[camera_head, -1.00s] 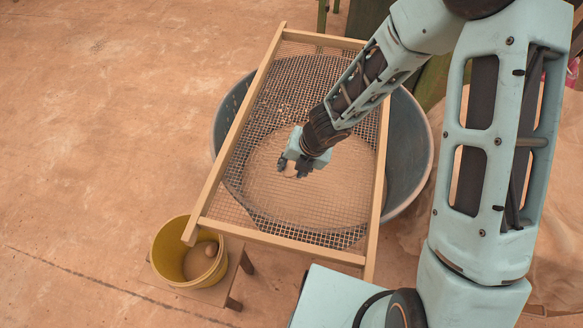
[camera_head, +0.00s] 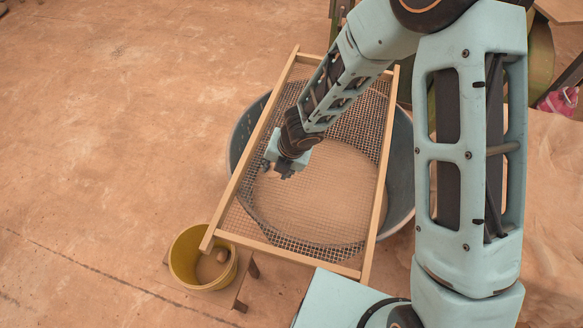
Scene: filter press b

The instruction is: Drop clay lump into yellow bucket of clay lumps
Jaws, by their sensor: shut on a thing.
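My gripper (camera_head: 278,172) is shut on a clay lump, just above the mesh near the left side of the sieve. The lump is mostly hidden by the fingers and too small to make out clearly. The yellow bucket (camera_head: 178,262) stands at the lower left, below and left of my gripper and apart from it. Its mouth is open upward, and pale brown clay lumps (camera_head: 221,257) show inside.
A wooden-framed sieve (camera_head: 233,188) lies across a large grey tub (camera_head: 402,160). Its lower left corner is close to the bucket's rim. The bucket stands on a low wooden stool (camera_head: 226,296). Bare floor (camera_head: 110,130) is clear to the left.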

